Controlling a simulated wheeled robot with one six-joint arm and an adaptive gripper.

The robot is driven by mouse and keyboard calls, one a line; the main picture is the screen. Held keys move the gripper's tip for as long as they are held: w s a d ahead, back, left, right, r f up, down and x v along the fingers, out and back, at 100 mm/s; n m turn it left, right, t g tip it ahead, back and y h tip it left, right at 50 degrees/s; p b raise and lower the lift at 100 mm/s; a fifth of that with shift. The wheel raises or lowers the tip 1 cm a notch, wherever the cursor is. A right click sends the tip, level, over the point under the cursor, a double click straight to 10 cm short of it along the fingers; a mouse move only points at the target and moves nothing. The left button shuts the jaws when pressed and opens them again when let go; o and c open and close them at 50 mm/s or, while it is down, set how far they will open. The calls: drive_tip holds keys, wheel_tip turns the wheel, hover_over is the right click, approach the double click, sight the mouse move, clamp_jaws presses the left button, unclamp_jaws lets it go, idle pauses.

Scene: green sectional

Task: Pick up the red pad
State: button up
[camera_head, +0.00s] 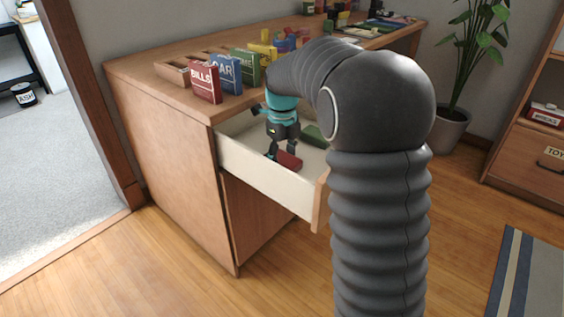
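The red pad (289,161) lies in the open drawer (262,172) of the wooden desk, near the drawer's front-left wall. My gripper (281,153) reaches down into the drawer just over the red pad, with its fingers apart. One fingertip is left of the pad and the other is at its far side, partly overlapping it in view. I cannot tell whether the fingers touch the pad. My arm hides the drawer's right part.
A green item (314,136) lies in the drawer behind the red pad. Red BILLS (204,82), blue CAR (227,74) and green (245,67) boxes stand along the desk top (150,72) near its edge, above the drawer. A potted plant (452,125) stands right of the desk.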

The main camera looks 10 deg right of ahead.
sight(282, 157)
drive_tip(key=shift+c, duration=0.2)
drive_tip(key=shift+r, duration=0.7)
wheel_tip(282, 157, up, 3)
drive_tip(key=shift+f+p, duration=0.1)
drive_tip(key=shift+p, duration=0.25)
drive_tip(key=s+d+r, duration=0.5)
drive_tip(key=d+r, duration=0.1)
drive_tip(key=d, duration=0.4)
drive_tip(key=shift+d+r, duration=0.3)
drive_tip(key=shift+r, duration=0.1)
